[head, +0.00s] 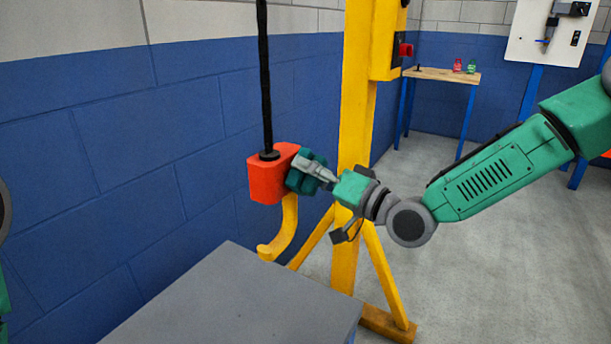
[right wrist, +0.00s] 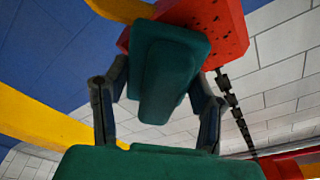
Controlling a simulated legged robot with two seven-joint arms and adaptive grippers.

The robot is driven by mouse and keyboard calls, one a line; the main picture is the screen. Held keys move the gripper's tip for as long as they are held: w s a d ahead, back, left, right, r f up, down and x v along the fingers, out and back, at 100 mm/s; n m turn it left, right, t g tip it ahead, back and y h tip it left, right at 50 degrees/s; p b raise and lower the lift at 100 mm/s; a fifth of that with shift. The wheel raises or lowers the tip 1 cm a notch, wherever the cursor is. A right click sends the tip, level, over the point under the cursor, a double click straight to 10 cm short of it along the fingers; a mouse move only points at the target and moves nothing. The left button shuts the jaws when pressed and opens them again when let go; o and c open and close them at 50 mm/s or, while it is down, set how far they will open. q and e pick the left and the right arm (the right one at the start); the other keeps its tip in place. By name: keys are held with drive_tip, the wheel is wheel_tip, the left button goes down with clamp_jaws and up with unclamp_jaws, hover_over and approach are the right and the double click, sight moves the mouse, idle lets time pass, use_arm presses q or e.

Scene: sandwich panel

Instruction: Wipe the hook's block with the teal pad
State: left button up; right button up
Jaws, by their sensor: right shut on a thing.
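The hook's block (head: 266,178) is a red-orange box hanging on a black chain, with a yellow hook (head: 287,230) below it. In the right wrist view the red block (right wrist: 225,40) shows dark specks on its face. My right gripper (head: 309,172) is shut on the teal pad (head: 297,180), at the block's right side. In the right wrist view the pad (right wrist: 165,75) sits between the fingers and overlaps the block's face. It looks against the block, but I cannot be sure that they touch. My left gripper is not in view.
A yellow post (head: 356,120) with angled braces stands just behind my right gripper. A grey box top (head: 235,295) lies below the hook. A small wooden table (head: 440,74) with red and green items stands at the back. A blue and white block wall is behind.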

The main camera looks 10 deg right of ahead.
sight(276, 182)
drive_tip(key=shift+w+d, duration=0.75)
drive_tip(key=shift+w, duration=0.1)
drive_tip(key=shift+w+d, duration=0.1)
drive_tip(key=shift+w, duration=0.05)
drive_tip(key=shift+s+a+p, duration=0.35)
drive_tip(key=shift+s+a, duration=3.1)
drive_tip(key=shift+s, duration=0.05)
drive_tip(key=shift+d, duration=0.1)
drive_tip(key=shift+d+r+p+v, duration=0.15)
drive_tip(key=shift+p+v, duration=0.2)
drive_tip(key=shift+v, duration=1.1)
drive_tip(key=shift+d+r+p+v, duration=0.15)
drive_tip(key=shift+p+v, duration=0.15)
drive_tip(key=shift+v, duration=1.15)
drive_tip(key=shift+w, duration=0.15)
